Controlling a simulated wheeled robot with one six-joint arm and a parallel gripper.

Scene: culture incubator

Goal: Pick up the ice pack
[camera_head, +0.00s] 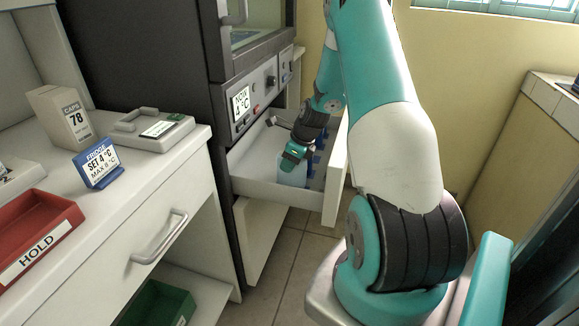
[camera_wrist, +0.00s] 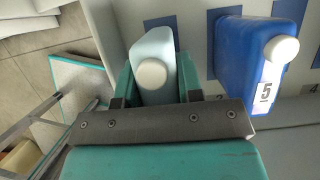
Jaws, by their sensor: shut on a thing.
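A pale blue ice pack (camera_wrist: 157,50) with a round white cap stands between my gripper's fingers (camera_wrist: 156,82) in the wrist view. My gripper is shut on it near the cap end. In the head view my gripper (camera_head: 294,155) reaches down into the open drawer (camera_head: 257,182), and the pale pack (camera_head: 291,172) shows below it. A darker blue pack (camera_wrist: 243,55) with a white cap and a label reading 5 stands to the right in the wrist view, apart from my gripper. Whether the held pack touches the drawer floor is unclear.
The drawer front (camera_head: 336,172) stands out over the tiled floor. Blue patches and numbers mark the drawer's inside. The cabinet with a display (camera_head: 241,103) rises above it. A counter at left holds a red HOLD tray (camera_head: 32,231), a FRIDGE sign (camera_head: 97,165) and a CAPS box (camera_head: 63,117).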

